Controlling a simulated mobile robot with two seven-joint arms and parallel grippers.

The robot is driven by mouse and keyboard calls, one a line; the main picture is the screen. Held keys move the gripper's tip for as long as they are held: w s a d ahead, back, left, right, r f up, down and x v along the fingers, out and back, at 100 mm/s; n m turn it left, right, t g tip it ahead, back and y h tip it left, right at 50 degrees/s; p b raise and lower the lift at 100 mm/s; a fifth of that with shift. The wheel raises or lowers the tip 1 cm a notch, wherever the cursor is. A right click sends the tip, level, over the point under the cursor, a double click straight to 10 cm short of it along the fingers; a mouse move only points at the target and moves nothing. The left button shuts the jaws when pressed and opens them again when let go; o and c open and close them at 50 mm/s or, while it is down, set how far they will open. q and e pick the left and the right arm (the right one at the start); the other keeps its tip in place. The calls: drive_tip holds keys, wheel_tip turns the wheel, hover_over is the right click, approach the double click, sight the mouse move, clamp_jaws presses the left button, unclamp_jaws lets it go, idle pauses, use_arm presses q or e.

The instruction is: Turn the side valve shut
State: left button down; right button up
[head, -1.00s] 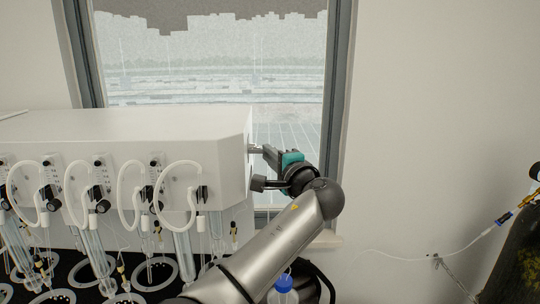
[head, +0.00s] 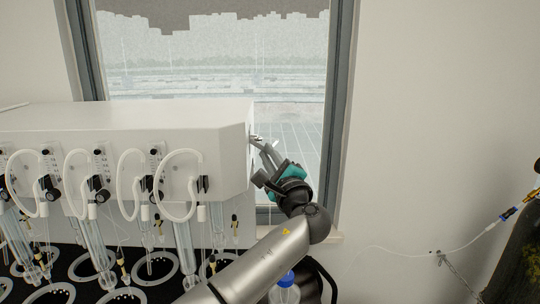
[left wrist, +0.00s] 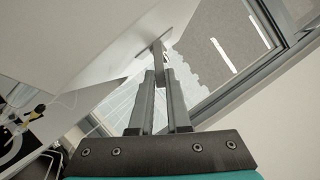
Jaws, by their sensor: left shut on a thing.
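The white distiller housing (head: 125,130) stands at the left in the head view. The side valve (head: 253,138) is a small metal part on its right-hand side wall, largely hidden by my fingers in the head view. My left gripper (head: 262,146) reaches it from the right and is shut on it, with the fingers sloping up toward the wall. In the left wrist view, the valve (left wrist: 157,48) shows as a thin grey piece between the tips of my left gripper (left wrist: 160,75). The valve's exact angle is hard to tell. My right gripper is out of view.
White looped hoses (head: 178,185) and glass tubes hang along the housing front, above a dark rack with rings. A blue-capped bottle (head: 285,292) stands below my left arm. A window (head: 290,110) is behind.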

use_arm(q)
drive_tip(key=shift+m, duration=0.3)
drive_tip(key=c, duration=0.9)
unclamp_jaws()
drive_tip(key=shift+f, duration=0.1)
drive_tip(key=shift+b+v, duration=1.65)
drive_tip(key=shift+v, duration=5.95)
drive_tip(key=shift+a+f, duration=0.1)
drive_tip(key=shift+f, duration=0.05)
